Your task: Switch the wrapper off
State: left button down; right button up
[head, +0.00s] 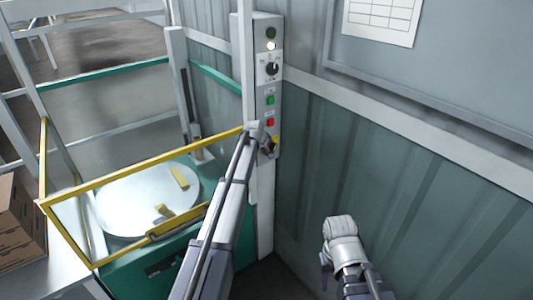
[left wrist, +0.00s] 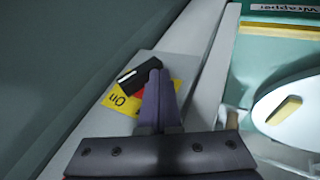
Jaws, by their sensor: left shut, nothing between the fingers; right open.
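The wrapper's control panel (head: 267,60) is a grey box on a post, with a dark green lamp, a lit white lamp, a black knob (head: 272,69), a green button (head: 270,100) and a red button (head: 270,122). Low on it is a yellow plate with a black switch handle (left wrist: 135,78); "On" and some red show on the plate in the left wrist view. My left gripper (head: 265,142) is shut and empty, its fingertips (left wrist: 155,72) beside the handle's end; I cannot tell if they touch. My right gripper (head: 325,266) is open, low before the wall, away from the panel.
The wrapper's round turntable (head: 125,205) stands left of the post, on a green base inside a yellow guard frame (head: 140,169). Cardboard boxes (head: 15,225) are at the far left. A ribbed wall (head: 400,180) closes off the right, with a paper sheet (head: 382,17) on it.

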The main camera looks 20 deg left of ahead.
pick_arm(q)
notch_tip(320, 180, down, 4)
jog(key=t+h+b, duration=0.2)
jog(key=t+b, duration=0.1)
jog(key=b, duration=0.3)
jog(key=n+t+h+b, duration=0.1)
jog(key=t+b, duration=0.1)
jog(key=b, duration=0.4)
jog(key=shift+s+a+r+t+h+b, duration=0.1)
jog(key=shift+r+t+h+b, duration=0.05)
jog(key=shift+t+h+b, duration=0.25)
jog(key=shift+r+n+b, duration=0.1)
jog(key=shift+n+b, duration=0.2)
jog(key=shift+b, duration=0.05)
jog(key=shift+r+t, duration=0.1)
jog(key=shift+t, duration=0.2)
jog(key=shift+w, duration=0.2)
dwell(0.3)
